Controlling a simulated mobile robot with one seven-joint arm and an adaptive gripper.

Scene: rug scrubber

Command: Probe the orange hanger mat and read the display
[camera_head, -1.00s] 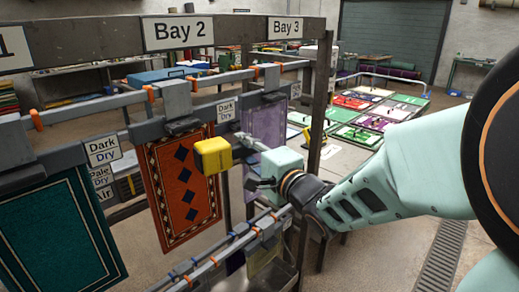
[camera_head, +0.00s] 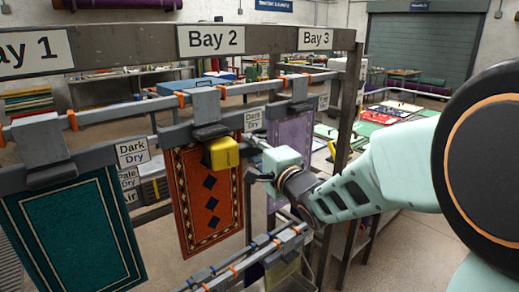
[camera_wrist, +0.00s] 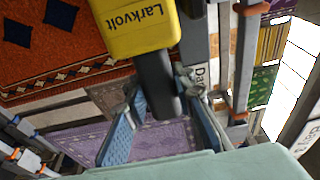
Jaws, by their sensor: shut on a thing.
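The orange mat (camera_head: 190,205) has dark blue diamonds and a patterned border and hangs from a clamp under the Bay 2 sign. My gripper (camera_head: 262,170) is right of its upper part, shut on the yellow meter (camera_head: 221,153). In the wrist view, the blue fingers of my gripper (camera_wrist: 165,125) are on either side of the meter's dark handle. The yellow body (camera_wrist: 140,25), marked "Larkvolt", is beside the orange mat (camera_wrist: 60,50). In the head view the meter overlaps the mat's upper right; I cannot tell whether it touches. No display reading shows.
A teal mat (camera_head: 75,235) hangs left and a purple mat (camera_head: 290,140) hangs right, behind my gripper. A rail with orange clips (camera_head: 235,270) runs low in front. A dark post (camera_head: 348,150) stands right of my gripper. "Dark Dry" labels (camera_head: 133,152) mark the rack.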

